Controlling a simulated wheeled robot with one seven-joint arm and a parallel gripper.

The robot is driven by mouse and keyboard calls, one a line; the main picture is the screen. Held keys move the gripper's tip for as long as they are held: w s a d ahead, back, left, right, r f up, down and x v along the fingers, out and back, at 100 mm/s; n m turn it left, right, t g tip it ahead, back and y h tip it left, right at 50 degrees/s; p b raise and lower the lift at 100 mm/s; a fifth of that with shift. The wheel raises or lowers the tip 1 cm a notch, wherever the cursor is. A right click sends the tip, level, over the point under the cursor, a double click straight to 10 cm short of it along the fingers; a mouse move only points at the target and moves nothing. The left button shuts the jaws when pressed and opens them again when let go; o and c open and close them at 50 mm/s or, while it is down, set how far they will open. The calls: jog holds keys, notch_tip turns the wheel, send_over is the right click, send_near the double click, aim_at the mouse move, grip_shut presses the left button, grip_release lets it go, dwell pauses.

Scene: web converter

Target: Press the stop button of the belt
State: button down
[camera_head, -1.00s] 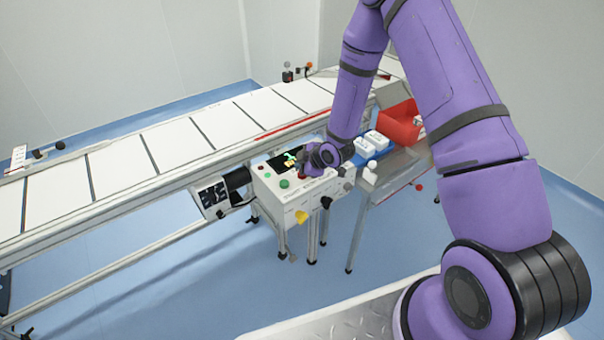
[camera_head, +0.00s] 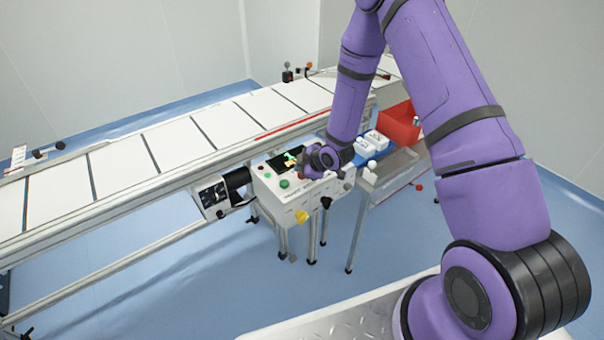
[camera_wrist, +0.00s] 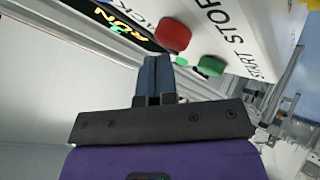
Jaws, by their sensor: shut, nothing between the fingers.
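The white control box (camera_head: 300,203) stands on legs beside the belt (camera_head: 120,163). In the wrist view, the red button (camera_wrist: 172,36) lies just beyond my fingertips, beside the STOP label (camera_wrist: 209,8). The green button (camera_wrist: 211,66) is to its right, by the START label; it also shows in the head view (camera_head: 284,184). My gripper (camera_wrist: 156,62) is shut and empty, its tips very close to the red button; I cannot tell whether they touch. In the head view my wrist covers that part of the panel. The dark display (camera_wrist: 125,22) reads RUN.
A red bin (camera_head: 401,123) and white boxes (camera_head: 375,138) stand right of my wrist, near the belt. The blue floor in front is open.

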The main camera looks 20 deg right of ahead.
jog(key=shift+f, duration=0.55)
dwell(0.4)
jog(key=shift+r, duration=1.05)
jog(key=shift+r, duration=0.1)
jog(key=shift+r, duration=2.4)
